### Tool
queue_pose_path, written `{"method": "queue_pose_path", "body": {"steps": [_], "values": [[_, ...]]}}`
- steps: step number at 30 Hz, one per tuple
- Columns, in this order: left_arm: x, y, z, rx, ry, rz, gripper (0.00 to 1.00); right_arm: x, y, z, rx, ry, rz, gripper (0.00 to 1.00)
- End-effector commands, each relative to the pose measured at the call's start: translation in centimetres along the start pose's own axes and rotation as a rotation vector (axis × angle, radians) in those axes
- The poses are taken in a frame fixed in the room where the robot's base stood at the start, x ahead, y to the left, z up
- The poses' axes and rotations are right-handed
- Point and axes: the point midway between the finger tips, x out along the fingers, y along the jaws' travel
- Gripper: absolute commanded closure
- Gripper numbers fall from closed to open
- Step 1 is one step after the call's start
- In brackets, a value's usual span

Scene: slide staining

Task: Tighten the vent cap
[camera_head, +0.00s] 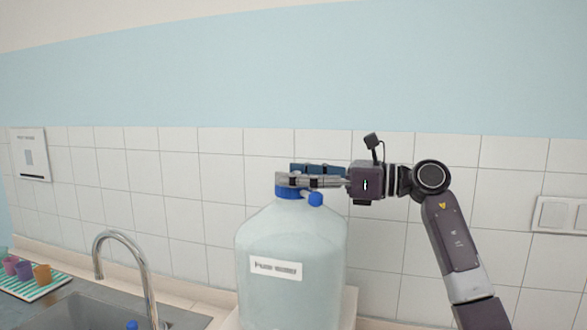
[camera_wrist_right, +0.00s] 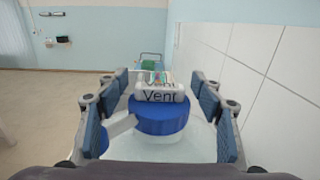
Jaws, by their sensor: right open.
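The blue vent cap (camera_head: 288,193) sits on the neck of a large translucent carboy (camera_head: 290,240). In the right wrist view the cap (camera_wrist_right: 160,122) carries a white raised part marked "Vent". My right gripper (camera_head: 300,180) reaches in from the right at the height of the cap. Its fingers stand open on both sides of the cap, with a gap visible on each side in the wrist view. The fingers partly hide the cap in the head view. A smaller blue cap (camera_head: 315,199) closes a side spout just right of the neck. My left gripper is not in view.
A sink with a curved tap (camera_head: 125,265) is left of the carboy. Several coloured cups stand on a striped mat (camera_head: 45,284) at the far left. A tiled wall (camera_head: 400,250) runs behind, with a switch plate (camera_head: 560,214) at right.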

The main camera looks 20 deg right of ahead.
Motion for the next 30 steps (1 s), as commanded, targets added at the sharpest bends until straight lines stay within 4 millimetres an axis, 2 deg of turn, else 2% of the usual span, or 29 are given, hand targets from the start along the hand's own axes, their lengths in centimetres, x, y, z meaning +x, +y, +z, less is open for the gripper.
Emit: {"method": "queue_pose_path", "body": {"steps": [10, 26, 30], "values": [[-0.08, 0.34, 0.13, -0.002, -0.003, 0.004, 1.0, 0.4, -0.01, -0.1, 0.0, 0.001, 0.0, 0.4], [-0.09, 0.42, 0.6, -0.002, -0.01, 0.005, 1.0, 0.35, -0.03, -0.05, 0.0, 0.0, -0.001, 0.99], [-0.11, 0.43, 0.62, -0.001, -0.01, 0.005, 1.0, 0.45, -0.01, -0.03, 0.0, 0.0, -0.001, 1.0]]}}
